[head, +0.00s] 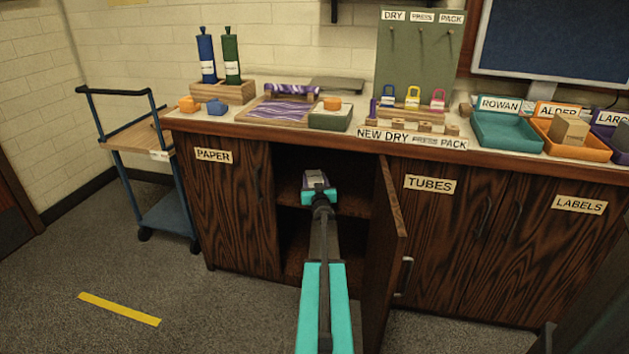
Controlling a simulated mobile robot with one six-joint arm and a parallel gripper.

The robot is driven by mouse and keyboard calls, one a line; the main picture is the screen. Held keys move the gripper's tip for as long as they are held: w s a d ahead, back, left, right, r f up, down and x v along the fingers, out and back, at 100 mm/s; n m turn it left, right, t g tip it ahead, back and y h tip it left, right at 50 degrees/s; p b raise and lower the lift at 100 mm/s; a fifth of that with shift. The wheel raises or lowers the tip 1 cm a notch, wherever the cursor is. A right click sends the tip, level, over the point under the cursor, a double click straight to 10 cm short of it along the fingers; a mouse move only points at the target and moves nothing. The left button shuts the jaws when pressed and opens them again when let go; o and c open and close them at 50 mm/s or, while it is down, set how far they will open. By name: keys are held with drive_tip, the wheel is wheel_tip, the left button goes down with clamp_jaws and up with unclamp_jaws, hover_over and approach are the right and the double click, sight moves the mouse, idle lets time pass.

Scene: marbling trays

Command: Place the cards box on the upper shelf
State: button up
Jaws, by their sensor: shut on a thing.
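My gripper (319,196), with teal fingers, is at the opening of the middle cabinet and shut on a small box with a pale top and dark purplish sides, which I take as the cards box (316,179). The gripper partly hides the box. The upper shelf (352,205) is a dark wooden board inside the open cabinet. The box shows at about the height of this shelf, in front of or over it. I cannot tell whether it touches the shelf.
The cabinet door (385,255) stands open to the right of my arm. The PAPER door (222,205) on the left is shut. The countertop (350,135) above bears a sign, trays and a padlock board. A blue trolley (150,150) stands left.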

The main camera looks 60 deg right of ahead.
drive_tip(key=shift+f, duration=0.1)
drive_tip(key=o, duration=1.2)
drive_tip(key=shift+s+a, duration=0.1)
drive_tip(key=shift+a, duration=0.05)
drive_tip(key=p+v, duration=0.1)
drive_tip(key=v, duration=1)
drive_tip(key=shift+s+a, duration=0.2)
drive_tip(key=shift+a, duration=0.1)
